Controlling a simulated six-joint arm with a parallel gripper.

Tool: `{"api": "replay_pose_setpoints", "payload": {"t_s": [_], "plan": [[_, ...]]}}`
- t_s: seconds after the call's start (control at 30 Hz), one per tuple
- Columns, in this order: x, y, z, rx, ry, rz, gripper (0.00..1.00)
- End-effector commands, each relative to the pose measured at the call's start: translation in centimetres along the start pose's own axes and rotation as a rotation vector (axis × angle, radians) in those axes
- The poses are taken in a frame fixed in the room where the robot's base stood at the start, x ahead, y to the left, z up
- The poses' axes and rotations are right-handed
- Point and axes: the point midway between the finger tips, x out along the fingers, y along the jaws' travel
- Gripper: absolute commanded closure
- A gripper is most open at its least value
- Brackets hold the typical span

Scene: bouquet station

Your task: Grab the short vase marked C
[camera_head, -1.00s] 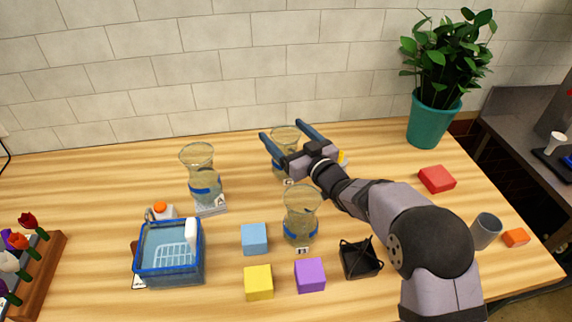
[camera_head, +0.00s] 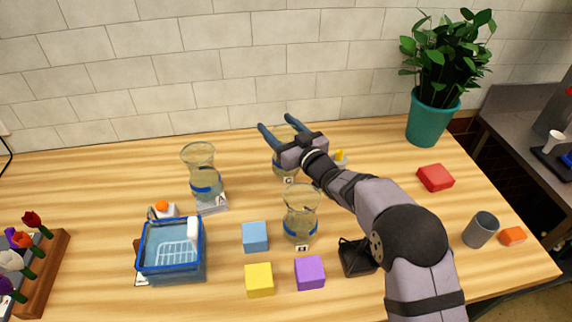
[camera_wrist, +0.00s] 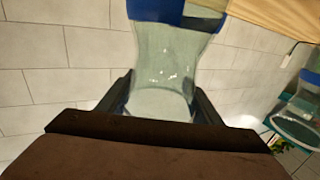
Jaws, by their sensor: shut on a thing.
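The short glass vase marked C (camera_head: 281,168) stands at the back of the table, partly hidden behind my gripper. Its C label (camera_head: 288,181) shows at its base. My gripper (camera_head: 282,128) is around the upper part of the vase, with its blue fingers on either side. In the wrist view the clear vase (camera_wrist: 165,65) with its blue band fills the space between the fingers (camera_wrist: 163,95), and my gripper is shut on it. I cannot tell whether the vase is lifted off the table.
Vase A (camera_head: 204,183) stands to the left and vase B (camera_head: 301,215) in front. A blue basket (camera_head: 172,252), blue block (camera_head: 254,237), yellow block (camera_head: 259,280), purple block (camera_head: 310,272) and black holder (camera_head: 356,257) lie nearer. A potted plant (camera_head: 430,117) stands back right.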

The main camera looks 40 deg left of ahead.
Motion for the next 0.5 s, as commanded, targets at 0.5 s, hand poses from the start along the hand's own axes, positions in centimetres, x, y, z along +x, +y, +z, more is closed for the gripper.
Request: {"api": "replay_pose_setpoints", "payload": {"t_s": [0.5], "plan": [[0.1, 0.0, -2.0, -0.003, 0.011, -0.002, 1.00]]}}
